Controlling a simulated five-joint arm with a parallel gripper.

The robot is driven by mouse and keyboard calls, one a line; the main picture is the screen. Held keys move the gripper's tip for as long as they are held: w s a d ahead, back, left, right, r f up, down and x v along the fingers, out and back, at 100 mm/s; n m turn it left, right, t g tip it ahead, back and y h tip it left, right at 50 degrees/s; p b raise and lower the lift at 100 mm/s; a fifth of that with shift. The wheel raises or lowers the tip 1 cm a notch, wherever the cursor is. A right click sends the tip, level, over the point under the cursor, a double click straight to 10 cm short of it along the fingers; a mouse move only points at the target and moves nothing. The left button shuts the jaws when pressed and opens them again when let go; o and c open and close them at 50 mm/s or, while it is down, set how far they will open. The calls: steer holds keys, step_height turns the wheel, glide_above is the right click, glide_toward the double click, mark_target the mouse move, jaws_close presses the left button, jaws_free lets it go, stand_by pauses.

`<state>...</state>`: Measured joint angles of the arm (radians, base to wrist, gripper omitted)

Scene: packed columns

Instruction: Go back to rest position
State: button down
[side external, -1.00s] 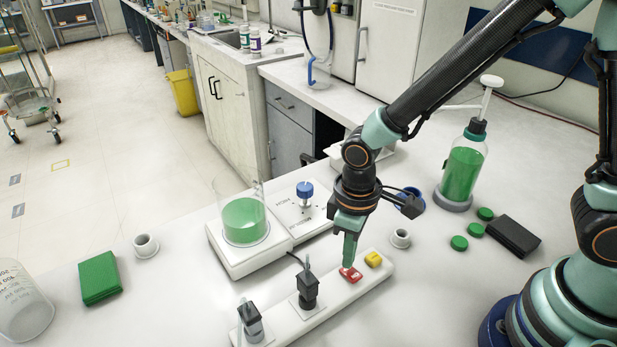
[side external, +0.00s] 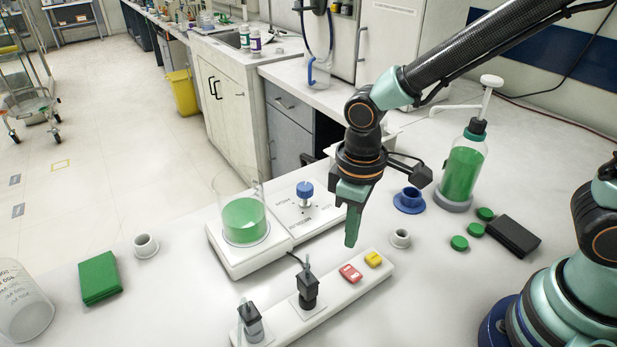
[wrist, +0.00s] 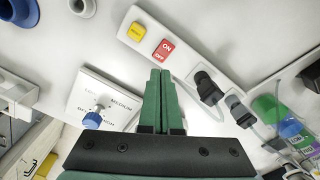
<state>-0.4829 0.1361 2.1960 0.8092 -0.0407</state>
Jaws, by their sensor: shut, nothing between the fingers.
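My gripper (side external: 351,240) hangs in the air above the white power strip (side external: 330,299), pointing down. Its green fingers are shut with nothing between them. In the wrist view the closed fingertips (wrist: 160,75) show just below the red ON/OFF switch (wrist: 164,49). The red switch (side external: 350,273) sits on the strip beside the yellow button (side external: 373,259), and my fingertips are apart from both.
A stirrer plate (side external: 240,262) carries a beaker of green liquid (side external: 245,221); its blue knob (side external: 305,194) is left of my gripper. A green wash bottle (side external: 462,165), blue holder (side external: 409,201), small white cup (side external: 401,239), green caps and a black box (side external: 514,236) stand right.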

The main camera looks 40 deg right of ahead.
steer(key=s+d+r+m+t, duration=0.1)
steer(key=d+r+m+t, duration=0.4)
steer(key=d+r, duration=0.9)
steer(key=shift+d+m+t, duration=0.3)
steer(key=shift+d+m, duration=0.2)
steer(key=shift+d, duration=0.25)
